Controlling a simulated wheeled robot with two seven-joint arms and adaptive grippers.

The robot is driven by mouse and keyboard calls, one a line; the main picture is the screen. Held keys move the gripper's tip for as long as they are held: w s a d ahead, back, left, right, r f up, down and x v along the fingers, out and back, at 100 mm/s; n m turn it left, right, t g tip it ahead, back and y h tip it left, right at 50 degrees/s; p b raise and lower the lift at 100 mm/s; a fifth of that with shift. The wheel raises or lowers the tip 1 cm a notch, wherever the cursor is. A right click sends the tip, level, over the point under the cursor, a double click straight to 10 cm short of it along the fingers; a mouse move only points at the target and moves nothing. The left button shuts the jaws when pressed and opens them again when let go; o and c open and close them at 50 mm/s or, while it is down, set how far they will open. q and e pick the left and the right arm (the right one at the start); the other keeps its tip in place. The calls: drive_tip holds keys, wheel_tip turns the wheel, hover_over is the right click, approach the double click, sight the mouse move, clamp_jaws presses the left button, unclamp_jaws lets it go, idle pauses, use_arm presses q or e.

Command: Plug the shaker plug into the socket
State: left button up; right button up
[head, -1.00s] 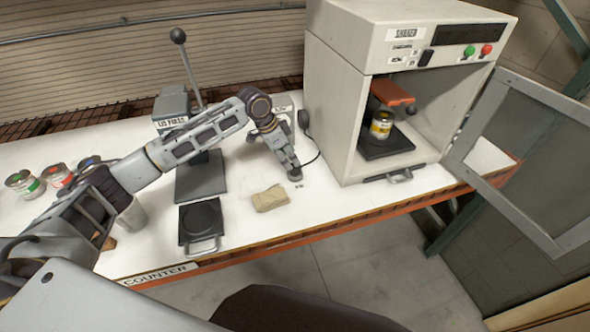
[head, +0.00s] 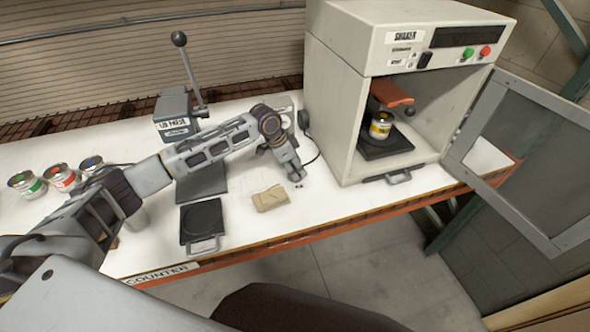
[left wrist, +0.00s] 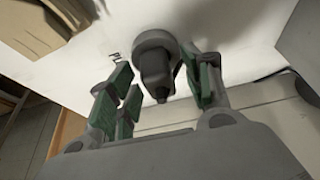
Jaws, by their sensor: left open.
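The shaker (head: 342,100) is the pale cabinet at the right end of the counter, with its door swung open. A dark plug (left wrist: 155,68) with a round grey end shows in the left wrist view, between the fingers. My left gripper (head: 297,181) points down at the counter just left of the shaker; in its wrist view the green-padded fingers (left wrist: 165,85) are open on both sides of the plug, apart from it. In the head view the gripper hides the plug. A black cord (head: 319,150) runs beside the shaker. I cannot make out the socket for certain. My right gripper is out of view.
A can (head: 381,126) stands inside the shaker. A lid press (head: 173,108), a dark plate (head: 187,222) and several paint cans (head: 62,178) are further left. The counter front is mostly clear.

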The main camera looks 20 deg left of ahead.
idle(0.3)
use_arm(q)
drive_tip(key=c, duration=1.1)
drive_tip(key=shift+r, duration=0.1)
drive_tip(key=shift+r+b, duration=0.5)
drive_tip(key=shift+r, duration=4.45)
drive_tip(key=shift+f, duration=0.1)
